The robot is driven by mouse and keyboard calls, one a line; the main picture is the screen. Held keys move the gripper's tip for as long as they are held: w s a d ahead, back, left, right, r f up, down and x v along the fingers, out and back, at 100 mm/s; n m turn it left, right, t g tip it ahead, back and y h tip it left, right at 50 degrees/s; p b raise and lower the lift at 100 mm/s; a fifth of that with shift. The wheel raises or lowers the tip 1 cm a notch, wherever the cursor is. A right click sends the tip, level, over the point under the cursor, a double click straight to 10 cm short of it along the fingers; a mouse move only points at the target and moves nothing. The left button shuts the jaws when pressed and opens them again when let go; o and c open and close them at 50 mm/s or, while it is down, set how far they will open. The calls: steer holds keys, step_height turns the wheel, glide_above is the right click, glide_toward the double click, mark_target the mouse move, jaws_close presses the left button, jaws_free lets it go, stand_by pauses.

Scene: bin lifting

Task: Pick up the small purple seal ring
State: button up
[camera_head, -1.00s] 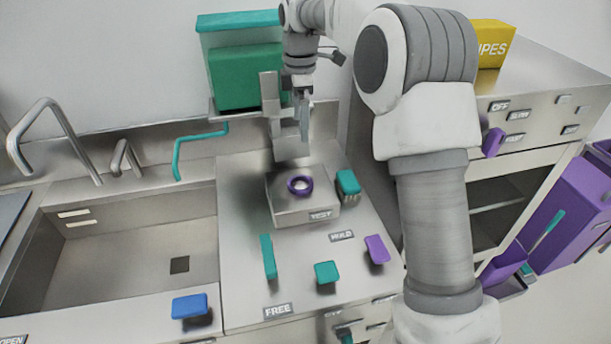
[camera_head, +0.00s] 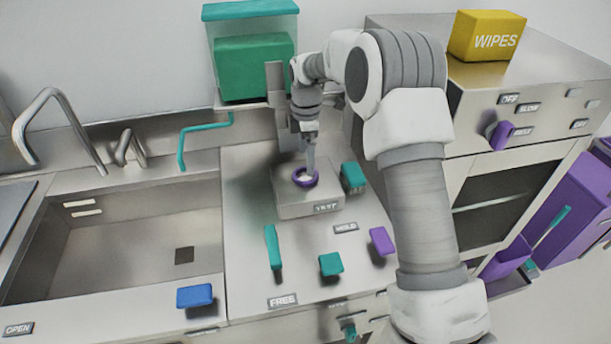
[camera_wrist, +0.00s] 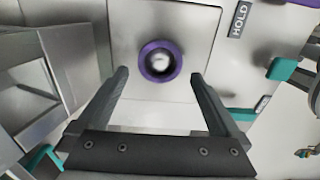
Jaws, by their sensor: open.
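The small purple seal ring (camera_head: 305,177) lies flat on the raised metal block labelled TEST (camera_head: 313,206), around a pale round piece in its middle. My gripper (camera_head: 310,165) is right above the ring in the head view and hides a small part of its far side. In the wrist view the ring (camera_wrist: 160,61) shows whole, ahead of and between the two dark fingertips of my gripper (camera_wrist: 158,80). The fingers are apart with nothing between them. I cannot tell the exact height of the fingertips over the block.
A teal piece (camera_head: 353,176) stands close to the block's right side. A teal bar (camera_head: 273,247), a teal knob (camera_head: 331,264) and a purple knob (camera_head: 381,241) are in front. The sink (camera_head: 130,240) is at left. A green box (camera_head: 254,68) is behind.

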mark_target(305, 175)
step_height(305, 175, down, 5)
steer(key=shift+a+f+p, duration=0.1)
steer(key=shift+p, duration=0.2)
steer(key=shift+c, duration=0.3)
steer(key=c, duration=1.1)
steer(key=shift+c, duration=0.2)
